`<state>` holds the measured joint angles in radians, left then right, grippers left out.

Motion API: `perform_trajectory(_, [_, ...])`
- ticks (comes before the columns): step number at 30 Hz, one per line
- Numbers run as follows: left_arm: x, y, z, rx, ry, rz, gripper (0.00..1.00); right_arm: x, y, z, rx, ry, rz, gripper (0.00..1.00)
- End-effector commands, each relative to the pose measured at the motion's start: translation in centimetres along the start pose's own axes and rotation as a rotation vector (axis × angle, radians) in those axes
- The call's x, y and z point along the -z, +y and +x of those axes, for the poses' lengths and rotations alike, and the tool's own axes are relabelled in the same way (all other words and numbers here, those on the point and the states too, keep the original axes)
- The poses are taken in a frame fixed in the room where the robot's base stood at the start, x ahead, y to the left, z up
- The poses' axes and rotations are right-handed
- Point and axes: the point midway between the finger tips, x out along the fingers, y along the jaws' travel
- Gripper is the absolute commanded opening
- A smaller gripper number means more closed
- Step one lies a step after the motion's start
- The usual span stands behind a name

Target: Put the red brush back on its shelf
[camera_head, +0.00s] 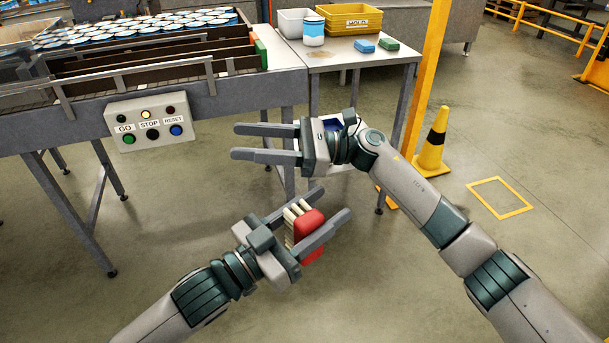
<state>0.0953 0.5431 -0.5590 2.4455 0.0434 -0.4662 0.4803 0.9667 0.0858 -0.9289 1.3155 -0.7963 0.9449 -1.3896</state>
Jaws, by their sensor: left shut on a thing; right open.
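The red brush (313,228) has a red body and pale bristles on its left side. My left gripper (331,203) is shut on the brush and holds it above the floor, in front of the side table (338,60). My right gripper (237,141) is open and empty, pointing left, in front of the table legs and right of the button panel. The side table may have a lower shelf; part of a pale surface with a dark blue thing (331,123) shows there, mostly hidden behind my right gripper and arm.
A button panel (150,122) fronts the conveyor. A yellow post (427,70) and cone (433,145) stand right.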

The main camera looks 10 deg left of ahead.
Motion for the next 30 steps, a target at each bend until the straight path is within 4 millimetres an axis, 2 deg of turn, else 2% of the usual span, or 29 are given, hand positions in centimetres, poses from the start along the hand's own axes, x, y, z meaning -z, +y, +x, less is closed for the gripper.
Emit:
perform_trajectory(1, [0.0, 0.0, 0.0, 0.000, 0.001, 0.000, 0.19, -1.2, 1.3, 1.0, -0.067, 0.046, -0.096, 0.48])
perform_trajectory(6, [0.0, 0.0, 0.0, 0.000, 0.001, 0.000, 0.19, -3.0, 6.0, 3.2, -0.304, 0.198, -0.413, 0.48])
perform_trajectory(13, [0.0, 0.0, 0.0, 0.000, 0.001, 0.000, 0.19, -3.4, 11.2, 3.3, -0.650, 0.394, -0.806, 0.48])
perform_trajectory(17, [0.0, 0.0, 0.0, 0.000, 0.001, 0.000, 0.19, -3.2, 13.2, 1.9, -0.862, 0.499, -1.002, 0.48])
perform_trajectory(21, [0.0, 0.0, 0.0, 0.000, 0.001, 0.000, 0.19, -3.2, 14.5, -0.3, -1.104, 0.611, -1.185, 0.48])
perform_trajectory(30, [0.0, 0.0, 0.0, 0.000, 0.001, 0.000, 0.19, -4.5, 14.8, -6.1, -1.590, 0.807, -1.419, 0.48])
